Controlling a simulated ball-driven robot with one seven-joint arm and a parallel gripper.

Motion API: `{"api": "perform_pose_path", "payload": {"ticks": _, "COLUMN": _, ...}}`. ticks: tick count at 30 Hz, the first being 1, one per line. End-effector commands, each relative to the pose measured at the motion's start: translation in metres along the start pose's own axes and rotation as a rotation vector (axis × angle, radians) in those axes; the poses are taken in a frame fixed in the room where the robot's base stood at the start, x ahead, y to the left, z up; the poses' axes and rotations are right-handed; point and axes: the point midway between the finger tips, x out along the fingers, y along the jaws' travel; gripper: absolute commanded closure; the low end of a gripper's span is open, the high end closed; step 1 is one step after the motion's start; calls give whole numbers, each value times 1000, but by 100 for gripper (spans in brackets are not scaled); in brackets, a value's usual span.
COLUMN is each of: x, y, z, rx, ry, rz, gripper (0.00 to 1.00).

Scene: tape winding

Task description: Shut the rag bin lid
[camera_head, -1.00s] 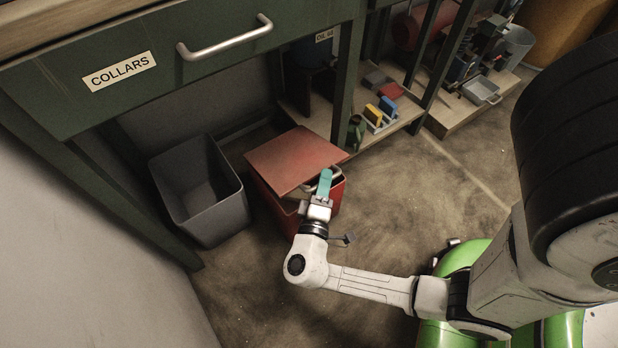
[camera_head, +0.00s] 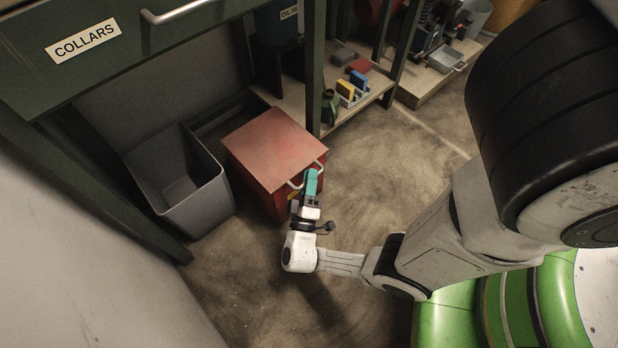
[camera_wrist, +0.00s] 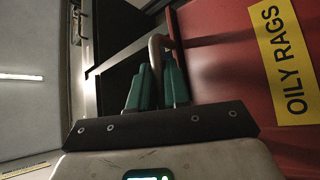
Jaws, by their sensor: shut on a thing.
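The red rag bin (camera_head: 258,187) stands on the floor below the bench. Its yellow "OILY RAGS" label (camera_wrist: 280,65) shows in the wrist view. The red lid (camera_head: 270,145) lies over the bin's top, and I see no gap under it from the head camera. A pale bar handle (camera_head: 320,164) sits at the lid's front edge. My gripper (camera_head: 311,182), with teal fingers, is at the handle, in front of the bin. In the wrist view, my gripper (camera_wrist: 157,86) is shut on the handle (camera_wrist: 157,45). The fingers hide part of it.
An open grey bin (camera_head: 190,195) stands just left of the red bin. A green drawer labelled "COLLARS" (camera_head: 90,60) overhangs at upper left. A low shelf (camera_head: 362,98) with small items is at the back right. The floor (camera_head: 400,150) to the right is clear.

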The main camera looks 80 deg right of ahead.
Motion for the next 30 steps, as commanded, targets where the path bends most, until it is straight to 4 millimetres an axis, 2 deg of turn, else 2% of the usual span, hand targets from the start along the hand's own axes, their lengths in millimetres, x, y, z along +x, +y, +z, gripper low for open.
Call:
{"api": "perform_pose_path", "payload": {"ticks": 20, "x": 1, "y": -9, "z": 2, "rx": 17, "ry": -1, "rz": 8, "gripper": 100}}
{"api": "perform_pose_path", "payload": {"ticks": 21, "x": 1, "y": -9, "z": 2, "rx": 17, "ry": -1, "rz": 8, "gripper": 79}}
{"api": "perform_pose_path", "payload": {"ticks": 30, "x": -5, "y": -10, "z": 2, "rx": 16, "ry": 0, "rz": 6, "gripper": 77}}
